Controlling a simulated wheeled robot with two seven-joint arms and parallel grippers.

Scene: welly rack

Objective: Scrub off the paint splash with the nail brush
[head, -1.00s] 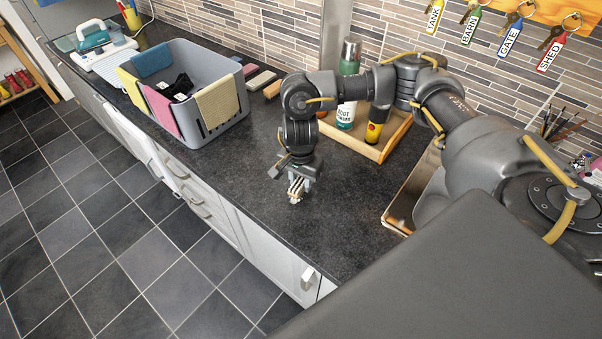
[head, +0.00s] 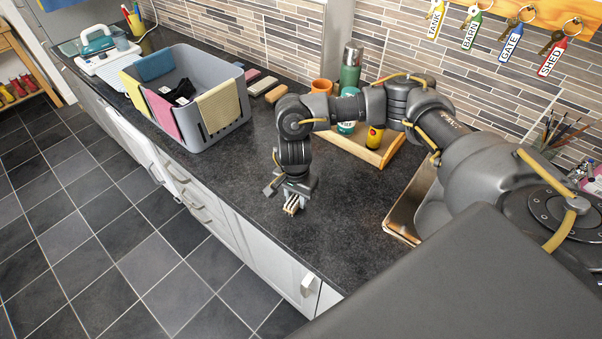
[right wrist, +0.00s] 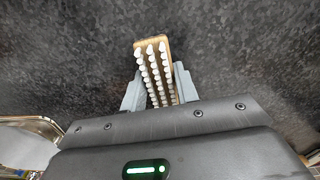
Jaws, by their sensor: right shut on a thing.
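My right gripper (head: 292,201) is over the dark worktop near its front edge, pointing down. It is shut on the nail brush (head: 290,209), a small wooden brush with rows of white bristles. In the right wrist view the nail brush (right wrist: 151,58) sits between the two grey fingers of the gripper (right wrist: 157,90), its bristles facing the camera. I cannot tell whether the brush touches the worktop. I cannot make out a paint splash in either view. My left gripper is not in view.
A grey basket (head: 222,135) hung with cloths stands on the worktop (head: 235,185) to the left. A wooden tray (head: 383,157) with bottles stands behind my arm. A metal tray (head: 405,212) lies to the right. The worktop around the gripper is clear.

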